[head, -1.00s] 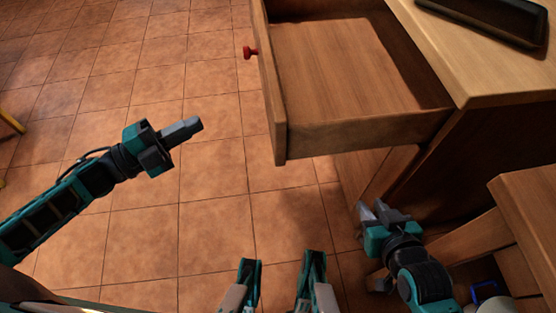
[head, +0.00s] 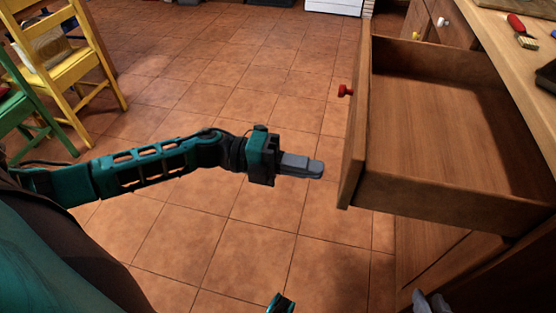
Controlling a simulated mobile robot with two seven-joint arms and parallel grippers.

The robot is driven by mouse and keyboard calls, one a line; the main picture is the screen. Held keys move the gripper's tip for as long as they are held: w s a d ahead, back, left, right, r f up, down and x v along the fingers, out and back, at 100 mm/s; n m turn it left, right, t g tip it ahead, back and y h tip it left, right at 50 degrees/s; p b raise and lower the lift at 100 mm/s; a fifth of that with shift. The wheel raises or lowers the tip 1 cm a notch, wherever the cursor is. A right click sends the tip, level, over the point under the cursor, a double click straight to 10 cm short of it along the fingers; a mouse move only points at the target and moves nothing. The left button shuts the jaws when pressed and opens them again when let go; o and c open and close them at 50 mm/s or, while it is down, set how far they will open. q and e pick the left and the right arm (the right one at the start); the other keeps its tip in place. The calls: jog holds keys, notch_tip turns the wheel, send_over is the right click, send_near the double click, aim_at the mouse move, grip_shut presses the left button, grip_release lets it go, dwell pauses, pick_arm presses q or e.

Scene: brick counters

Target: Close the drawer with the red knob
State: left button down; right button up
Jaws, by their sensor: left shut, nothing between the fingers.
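The wooden drawer (head: 440,193) stands pulled out from the counter at the right of the head view, and its inside looks empty. Its red knob (head: 345,90) sticks out to the left from the drawer front (head: 357,120). My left gripper (head: 318,170) is shut and empty. It points right, lower in the picture than the knob, just left of the drawer front's near end, with a small gap showing between them. My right gripper (head: 432,302) shows only as a grey bit at the bottom edge, and its jaws cannot be made out.
A yellow chair (head: 75,55) and a green chair (head: 35,110) stand at the far left. The counter top (head: 510,75) holds a red-handled brush (head: 520,30) and a dark tray. Other drawers with a white and a yellow knob are behind. The tiled floor left of the drawer is clear.

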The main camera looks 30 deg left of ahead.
aim_at(343, 175)
pick_arm(q)
jog(key=x, duration=0.3)
jog(key=shift+d, duration=0.15)
pick_arm(e)
jog(key=shift+f, duration=0.1)
pick_arm(q)
jog(key=shift+d, duration=0.1)
